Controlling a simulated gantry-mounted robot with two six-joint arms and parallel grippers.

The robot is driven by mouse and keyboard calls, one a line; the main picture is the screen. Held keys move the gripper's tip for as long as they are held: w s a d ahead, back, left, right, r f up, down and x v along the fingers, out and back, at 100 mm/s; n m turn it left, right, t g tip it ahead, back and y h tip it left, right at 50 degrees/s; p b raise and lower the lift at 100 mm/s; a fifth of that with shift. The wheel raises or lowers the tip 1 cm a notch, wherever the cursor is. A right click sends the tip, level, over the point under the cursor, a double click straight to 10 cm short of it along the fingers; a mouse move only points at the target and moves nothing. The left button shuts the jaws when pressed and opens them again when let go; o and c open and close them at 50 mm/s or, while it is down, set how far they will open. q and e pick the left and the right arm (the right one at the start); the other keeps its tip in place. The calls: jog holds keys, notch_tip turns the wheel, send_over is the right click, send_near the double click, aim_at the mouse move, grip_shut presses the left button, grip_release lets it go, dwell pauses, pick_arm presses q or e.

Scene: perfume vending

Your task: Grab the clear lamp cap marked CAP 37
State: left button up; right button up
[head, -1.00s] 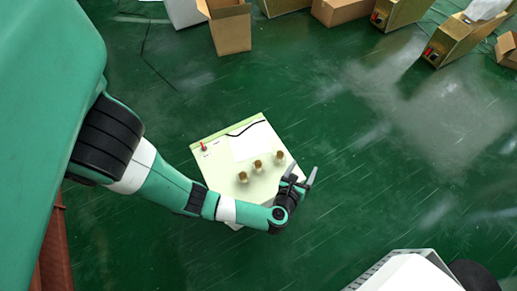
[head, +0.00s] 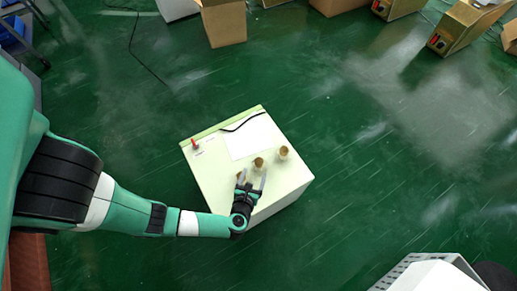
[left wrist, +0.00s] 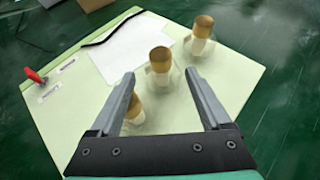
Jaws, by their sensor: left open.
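Three small upright pieces with tan-brown tops and pale translucent lower parts stand in a row on a pale cream box top (head: 215,170). The far right one (head: 283,152), the middle one (head: 258,163) and the near left one (head: 241,176) also show in the left wrist view as right (left wrist: 203,37), middle (left wrist: 160,58) and near left (left wrist: 134,110). No CAP 37 marking is readable. My left gripper (head: 252,182) is open and empty above the box. In the left wrist view its fingers (left wrist: 159,74) frame the middle piece; the near left one is beside the left finger.
A red switch (head: 194,143), a white sheet (head: 248,138) and a black cable (head: 243,121) lie on the box top's far side. Cardboard boxes (head: 224,25) stand at the back. The green floor around the box is clear.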

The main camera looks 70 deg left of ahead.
aim_at(258, 165)
pick_arm(q)
jog(key=b+x, duration=0.3)
jog(key=x, duration=0.3)
jog(key=shift+a, duration=0.1)
jog(key=shift+w+a, duration=0.15)
jog(key=b+x, duration=0.3)
jog(key=x, duration=0.2)
jog(key=shift+b, duration=0.3)
jog(key=shift+w+r, duration=0.1)
jog(key=shift+w, duration=0.05)
grip_shut()
